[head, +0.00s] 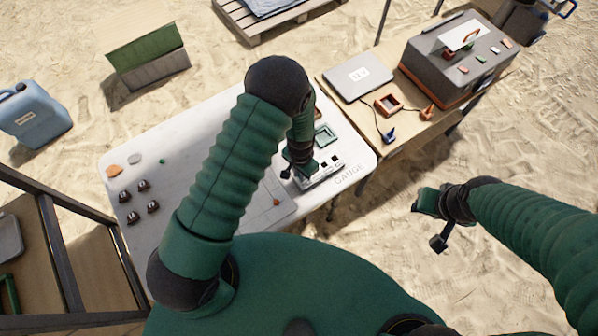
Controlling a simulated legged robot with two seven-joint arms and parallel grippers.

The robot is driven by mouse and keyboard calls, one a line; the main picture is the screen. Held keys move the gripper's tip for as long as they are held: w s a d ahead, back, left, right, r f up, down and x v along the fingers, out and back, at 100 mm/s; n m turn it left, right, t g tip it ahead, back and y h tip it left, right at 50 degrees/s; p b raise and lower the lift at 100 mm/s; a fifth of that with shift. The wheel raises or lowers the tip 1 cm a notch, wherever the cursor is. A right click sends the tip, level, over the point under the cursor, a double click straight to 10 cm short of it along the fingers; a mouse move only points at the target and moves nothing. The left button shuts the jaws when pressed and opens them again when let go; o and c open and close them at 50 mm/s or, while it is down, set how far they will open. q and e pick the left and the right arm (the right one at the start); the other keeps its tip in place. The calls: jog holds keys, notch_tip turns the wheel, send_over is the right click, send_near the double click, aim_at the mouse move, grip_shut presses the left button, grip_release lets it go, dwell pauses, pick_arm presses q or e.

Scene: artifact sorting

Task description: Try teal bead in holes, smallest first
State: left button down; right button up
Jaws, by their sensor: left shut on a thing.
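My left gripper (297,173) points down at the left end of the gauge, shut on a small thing. Its fingers and the arm hide what they hold, and I cannot tell contact with the gauge. A small green bead (162,161) lies on the table's left part; I cannot tell whether it is the teal one. My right gripper (426,224) is open and empty over the sand, right of the table.
A green square tray (325,134) sits behind the gauge. Several dark knobbed pieces (144,186) and an orange piece (114,171) lie on the white table (180,135) at left. A wooden table (400,145) at right bears a laptop (359,76) and a grey case (440,60).

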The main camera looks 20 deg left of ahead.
pick_arm(q)
jog(key=shift+d, duration=0.25)
dwell(0.3)
jog(key=shift+d, duration=0.4)
jog(key=c, duration=1.3)
grip_release()
jog(key=shift+a, duration=0.15)
jog(key=shift+o, duration=0.3)
jog(key=o, duration=0.3)
jog(key=shift+o, duration=0.2)
jog(key=shift+r, duration=0.15)
notch_tip(320, 180, up, 6)
jog(key=p, duration=0.5)
